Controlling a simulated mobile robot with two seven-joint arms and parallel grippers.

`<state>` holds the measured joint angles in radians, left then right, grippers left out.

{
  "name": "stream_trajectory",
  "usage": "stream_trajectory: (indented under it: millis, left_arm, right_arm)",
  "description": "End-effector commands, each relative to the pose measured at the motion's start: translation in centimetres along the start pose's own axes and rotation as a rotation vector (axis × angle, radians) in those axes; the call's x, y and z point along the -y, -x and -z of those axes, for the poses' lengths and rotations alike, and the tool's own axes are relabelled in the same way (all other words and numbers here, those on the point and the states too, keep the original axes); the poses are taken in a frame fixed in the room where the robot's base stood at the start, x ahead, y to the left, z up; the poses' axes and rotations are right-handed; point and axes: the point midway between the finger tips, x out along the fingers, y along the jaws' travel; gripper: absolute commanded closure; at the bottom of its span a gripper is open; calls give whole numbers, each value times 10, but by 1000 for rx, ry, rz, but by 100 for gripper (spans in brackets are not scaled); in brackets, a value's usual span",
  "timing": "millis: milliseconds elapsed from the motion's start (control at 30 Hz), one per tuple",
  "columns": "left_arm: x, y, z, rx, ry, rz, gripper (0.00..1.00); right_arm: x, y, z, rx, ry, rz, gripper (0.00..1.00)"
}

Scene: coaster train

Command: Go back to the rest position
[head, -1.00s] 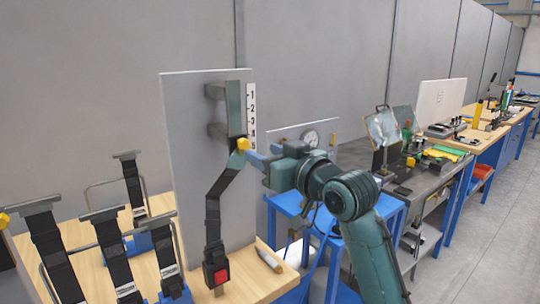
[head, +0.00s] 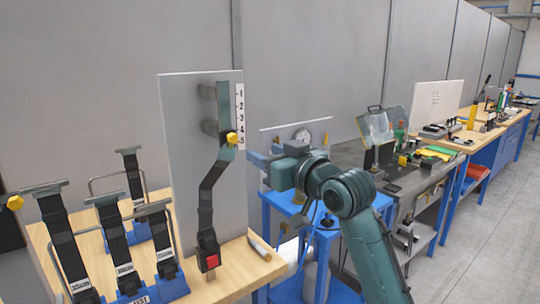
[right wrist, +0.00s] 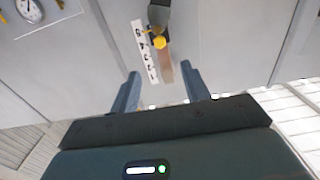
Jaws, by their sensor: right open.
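My right gripper (head: 254,160) is just right of the grey upright panel (head: 180,160) in the head view, with a small gap between it and the yellow knob (head: 232,138). In the right wrist view the open fingers (right wrist: 159,78) are spread with nothing between their tips. The yellow knob (right wrist: 159,42) lies beyond them, beside the numbered scale (right wrist: 144,52). My left gripper is not in view.
Several black straps on blue bases (head: 155,290) stand on the wooden table (head: 225,285) at left. A blue stand with a gauge (head: 303,135) is behind my right arm. A grey workbench (head: 410,190) stands further right. The floor at far right is clear.

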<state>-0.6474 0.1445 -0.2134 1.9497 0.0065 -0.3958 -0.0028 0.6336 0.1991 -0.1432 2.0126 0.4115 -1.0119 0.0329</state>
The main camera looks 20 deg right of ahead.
Motion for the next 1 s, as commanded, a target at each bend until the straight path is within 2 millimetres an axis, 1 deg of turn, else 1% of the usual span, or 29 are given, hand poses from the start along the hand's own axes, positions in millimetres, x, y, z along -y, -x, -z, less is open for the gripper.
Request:
stream_trajectory:
  millis: [233,300,367,433,467,567,600,667,700,767,800,867,900,967,1000]
  left_arm:
    - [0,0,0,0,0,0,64]
    - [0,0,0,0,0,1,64]
    - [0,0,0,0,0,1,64]
    - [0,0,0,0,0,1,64]
    - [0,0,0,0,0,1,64]
    - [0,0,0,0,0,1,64]
    - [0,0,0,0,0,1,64]
    - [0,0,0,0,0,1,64]
    - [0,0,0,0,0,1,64]
    - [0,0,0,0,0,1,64]
    - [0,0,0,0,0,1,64]
    - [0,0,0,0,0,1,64]
    - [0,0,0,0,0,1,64]
    - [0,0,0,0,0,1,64]
    - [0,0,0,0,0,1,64]
  right_arm:
    - [0,0,0,0,0,0,54]
    - [0,0,-3,4,-1,-1,54]
    - [-1,-1,-14,17,-6,-5,54]
    - [-1,-1,-40,47,-16,-13,54]
    - [-1,-1,-56,65,-21,-19,54]
    - [0,6,-122,140,-39,-43,54]
    - [2,12,-152,174,-46,-54,54]
    - [6,25,-197,224,-54,-68,54]
    - [9,35,-226,258,-58,-77,54]
    - [16,53,-268,310,-62,-88,54]
    - [21,67,-295,344,-63,-94,54]
    - [31,92,-333,396,-65,-101,54]
    - [38,109,-357,430,-66,-104,54]
    - [49,138,-390,482,-65,-107,54]
    - [57,158,-410,514,-63,-107,54]
